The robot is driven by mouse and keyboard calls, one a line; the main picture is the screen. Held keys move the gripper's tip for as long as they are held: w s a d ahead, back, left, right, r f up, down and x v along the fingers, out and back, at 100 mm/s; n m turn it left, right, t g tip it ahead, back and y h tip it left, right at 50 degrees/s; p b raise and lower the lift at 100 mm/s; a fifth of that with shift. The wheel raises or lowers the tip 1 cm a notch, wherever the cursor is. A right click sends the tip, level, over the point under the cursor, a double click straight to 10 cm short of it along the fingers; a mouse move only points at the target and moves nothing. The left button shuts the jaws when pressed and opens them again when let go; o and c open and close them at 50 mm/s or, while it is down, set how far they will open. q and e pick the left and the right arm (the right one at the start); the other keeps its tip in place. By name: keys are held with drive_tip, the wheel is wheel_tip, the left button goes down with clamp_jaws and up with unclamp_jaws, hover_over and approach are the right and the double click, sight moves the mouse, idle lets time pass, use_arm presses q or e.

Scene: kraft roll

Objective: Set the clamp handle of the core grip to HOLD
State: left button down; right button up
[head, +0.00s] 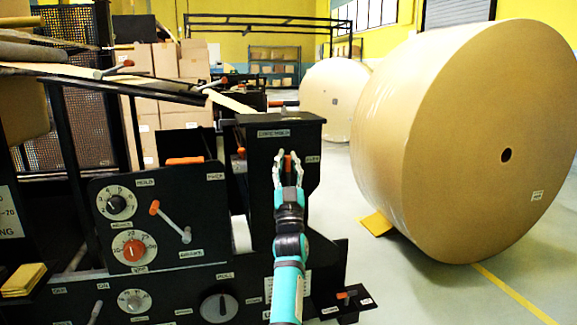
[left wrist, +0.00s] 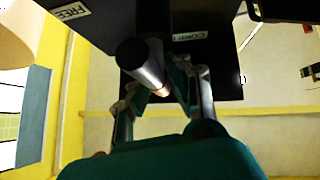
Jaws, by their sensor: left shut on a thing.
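The core grip is a black block (head: 262,158) on the machine's right end, with a pale label (head: 272,133) on its upper front. My left gripper (head: 288,156) is up against this front face, its fingers on either side of the clamp handle, whose orange-red part (head: 289,166) shows between them. In the left wrist view, the clamp handle (left wrist: 148,66) is a metal bar with a dark round end, and my left gripper (left wrist: 160,95) is shut on it. A FREE label (left wrist: 72,12) is beyond it; another label (left wrist: 190,38) is hard to read. My right gripper is out of view.
A black control panel (head: 200,215) with knobs and an orange-ended lever (head: 170,222) is left of my arm. A large kraft roll (head: 480,140) stands on the floor at right, with a yellow wedge (head: 376,224) at its base.

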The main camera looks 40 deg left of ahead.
use_arm(q)
drive_tip(key=shift+f, duration=0.2)
drive_tip(key=c, duration=1.2)
unclamp_jaws()
drive_tip(key=shift+r, duration=0.1)
drive_tip(key=v, duration=0.7)
drive_tip(key=shift+s+d, duration=0.1)
drive_tip(key=shift+s, duration=0.05)
